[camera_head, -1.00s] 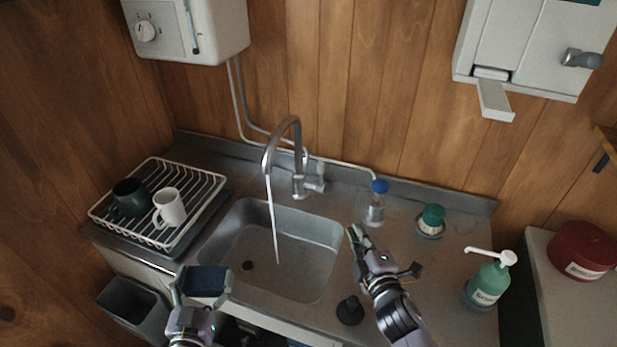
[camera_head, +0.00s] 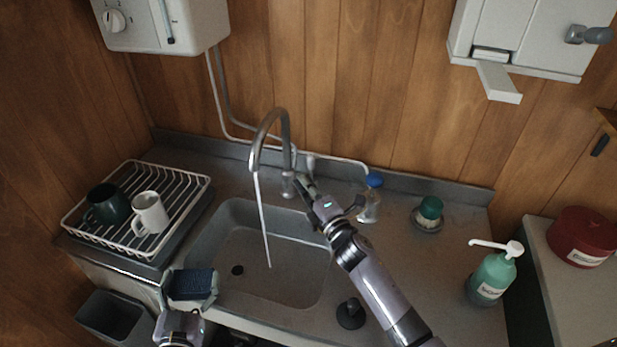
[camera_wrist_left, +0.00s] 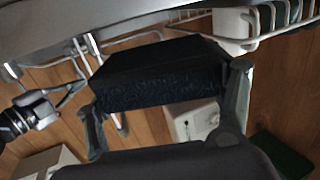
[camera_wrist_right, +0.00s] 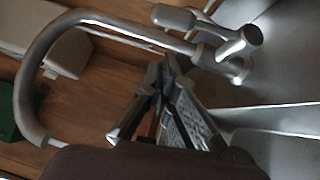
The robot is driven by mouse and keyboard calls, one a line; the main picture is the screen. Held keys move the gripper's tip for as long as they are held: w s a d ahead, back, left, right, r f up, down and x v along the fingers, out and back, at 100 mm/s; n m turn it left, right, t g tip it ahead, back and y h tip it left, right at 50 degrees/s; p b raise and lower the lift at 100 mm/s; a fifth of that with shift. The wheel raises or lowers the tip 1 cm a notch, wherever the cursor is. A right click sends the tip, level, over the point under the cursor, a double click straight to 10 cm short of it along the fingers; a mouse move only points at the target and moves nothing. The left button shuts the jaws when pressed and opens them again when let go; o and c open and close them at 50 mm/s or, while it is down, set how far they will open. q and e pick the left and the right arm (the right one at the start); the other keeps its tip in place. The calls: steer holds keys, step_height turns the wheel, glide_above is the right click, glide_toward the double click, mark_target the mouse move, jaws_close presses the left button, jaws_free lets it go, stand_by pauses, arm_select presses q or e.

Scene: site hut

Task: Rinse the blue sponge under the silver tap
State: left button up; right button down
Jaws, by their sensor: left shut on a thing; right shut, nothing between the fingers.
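The blue sponge (camera_head: 192,284) is dark blue and held at the front left edge of the sink. My left gripper (camera_head: 188,290) is shut on it, and its fingers clasp the sponge's two ends in the left wrist view (camera_wrist_left: 165,105). The silver tap (camera_head: 284,125) stands behind the sink (camera_head: 225,222), and a stream of water (camera_head: 262,215) falls from its spout into the basin. The sponge is left of the stream and apart from it. My right gripper (camera_head: 303,184) is shut and empty beside the tap's base. The tap also shows in the right wrist view (camera_wrist_right: 30,95), with its lever at the top.
A dish rack (camera_head: 85,237) with a dark mug (camera_head: 106,205) and a white mug (camera_head: 150,213) stands left.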

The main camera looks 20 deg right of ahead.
mark_target(310, 170)
steer(key=shift+w+d+r, duration=0.2)
steer(key=shift+w+d, duration=0.7)
steer(key=shift+w, duration=0.15)
arm_select(q)
steer(key=shift+s+f, duration=0.1)
steer(key=shift+f, duration=0.05)
steer(key=shift+b, duration=0.35)
arm_select(e)
steer(key=shift+w+d+r, duration=0.45)
steer(key=shift+w, duration=0.1)
arm_select(q)
steer(key=shift+f, duration=0.1)
arm_select(e)
steer(key=shift+a, duration=0.1)
